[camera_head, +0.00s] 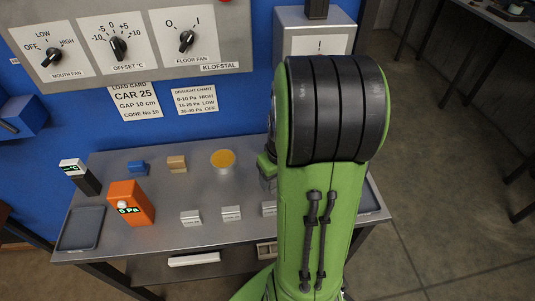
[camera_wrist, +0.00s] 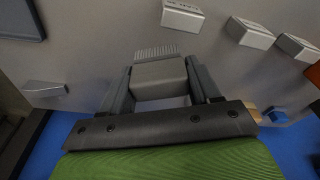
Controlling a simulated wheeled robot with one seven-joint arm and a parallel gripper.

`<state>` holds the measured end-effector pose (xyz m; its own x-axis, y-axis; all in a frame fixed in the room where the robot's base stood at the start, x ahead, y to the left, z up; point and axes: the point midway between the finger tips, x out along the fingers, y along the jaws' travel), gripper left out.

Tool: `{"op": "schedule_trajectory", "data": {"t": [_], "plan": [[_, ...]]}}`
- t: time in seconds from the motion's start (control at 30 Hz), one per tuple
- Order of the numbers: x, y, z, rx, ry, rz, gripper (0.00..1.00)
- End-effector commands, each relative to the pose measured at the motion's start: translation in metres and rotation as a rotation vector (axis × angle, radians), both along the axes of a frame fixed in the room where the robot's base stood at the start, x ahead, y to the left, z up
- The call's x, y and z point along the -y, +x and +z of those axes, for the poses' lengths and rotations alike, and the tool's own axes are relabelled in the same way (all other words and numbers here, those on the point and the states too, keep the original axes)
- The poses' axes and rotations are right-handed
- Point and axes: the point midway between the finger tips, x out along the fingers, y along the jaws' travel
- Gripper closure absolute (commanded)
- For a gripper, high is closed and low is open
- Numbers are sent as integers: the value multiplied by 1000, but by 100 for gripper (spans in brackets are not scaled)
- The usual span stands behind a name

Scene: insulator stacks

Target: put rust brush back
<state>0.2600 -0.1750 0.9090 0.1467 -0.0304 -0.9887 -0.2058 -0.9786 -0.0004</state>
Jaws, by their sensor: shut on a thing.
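The rust brush, a grey block (camera_wrist: 160,78) with a row of pale bristles (camera_wrist: 157,52), is between the two dark fingers of my gripper (camera_wrist: 160,85) in the wrist view. The gripper is shut on it, and the bristles point toward the top of that view. Grey tabletop lies beyond them; whether the brush touches it I cannot tell. In the head view my green arm hides the brush and most of the gripper.
Small labelled silver blocks (camera_head: 191,218) line the table front (camera_head: 150,240). A dark tray (camera_head: 82,229) is at left; another tray (camera_wrist: 20,20) shows in the wrist view.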

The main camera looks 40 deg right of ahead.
Motion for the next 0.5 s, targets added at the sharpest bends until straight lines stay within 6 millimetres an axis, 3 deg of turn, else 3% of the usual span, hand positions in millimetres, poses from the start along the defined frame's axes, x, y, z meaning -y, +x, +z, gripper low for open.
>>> {"op": "schedule_trajectory", "data": {"t": [0.5], "plan": [[73, 106, -1, 0, -1, 1, 63]]}}
